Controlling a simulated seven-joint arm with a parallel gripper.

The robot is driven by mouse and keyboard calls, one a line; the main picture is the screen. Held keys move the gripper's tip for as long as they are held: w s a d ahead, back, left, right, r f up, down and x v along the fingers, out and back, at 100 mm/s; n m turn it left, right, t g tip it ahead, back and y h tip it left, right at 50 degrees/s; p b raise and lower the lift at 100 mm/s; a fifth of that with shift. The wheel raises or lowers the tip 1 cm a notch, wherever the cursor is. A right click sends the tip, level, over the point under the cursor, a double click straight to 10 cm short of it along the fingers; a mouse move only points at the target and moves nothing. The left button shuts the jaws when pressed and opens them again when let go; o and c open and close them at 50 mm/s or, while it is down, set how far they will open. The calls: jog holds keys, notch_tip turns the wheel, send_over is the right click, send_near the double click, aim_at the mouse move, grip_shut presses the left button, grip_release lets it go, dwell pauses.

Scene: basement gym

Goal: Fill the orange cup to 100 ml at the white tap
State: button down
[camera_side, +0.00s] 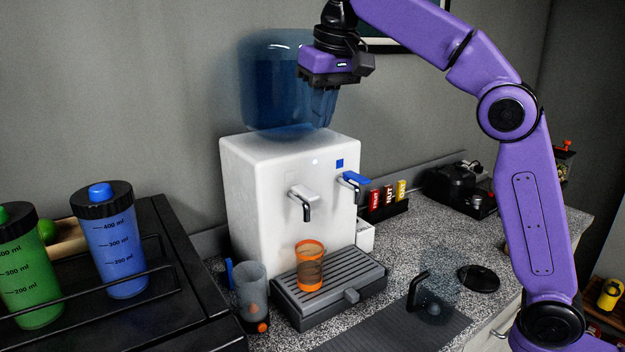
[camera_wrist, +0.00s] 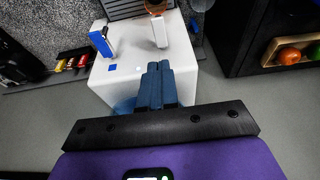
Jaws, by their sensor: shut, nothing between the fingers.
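The orange cup (camera_side: 310,272), see-through with an orange rim, stands upright on the drip tray (camera_side: 352,281) of a white dispenser (camera_side: 262,190). It is below the white tap (camera_side: 302,193), which has a dark spout; no stream shows. I cannot tell how much is in the cup. In the wrist view the cup (camera_wrist: 155,6) shows only partly, at the top edge beyond the white tap (camera_wrist: 159,32). My gripper (camera_side: 322,118) is shut and empty, pointing down above the dispenser, in front of the blue bottle in the picture. Its fingers meet in the wrist view (camera_wrist: 156,72).
A blue tap (camera_side: 353,180) sits right of the white one. A clear beaker (camera_side: 250,290) stands left of the drip tray. Blue (camera_side: 112,245) and green (camera_side: 28,275) bottles stand in a black rack at left. The large blue water bottle (camera_side: 268,85) tops the dispenser.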

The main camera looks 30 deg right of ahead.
aim_at(311, 195)
dwell(0.4)
jog(key=x, duration=1.3)
jog(key=shift+s, duration=0.35)
jog(key=shift+f, duration=0.55)
jog(key=shift+s+f, duration=0.2)
jog(key=shift+f, duration=0.5)
jog(key=shift+r, duration=0.9)
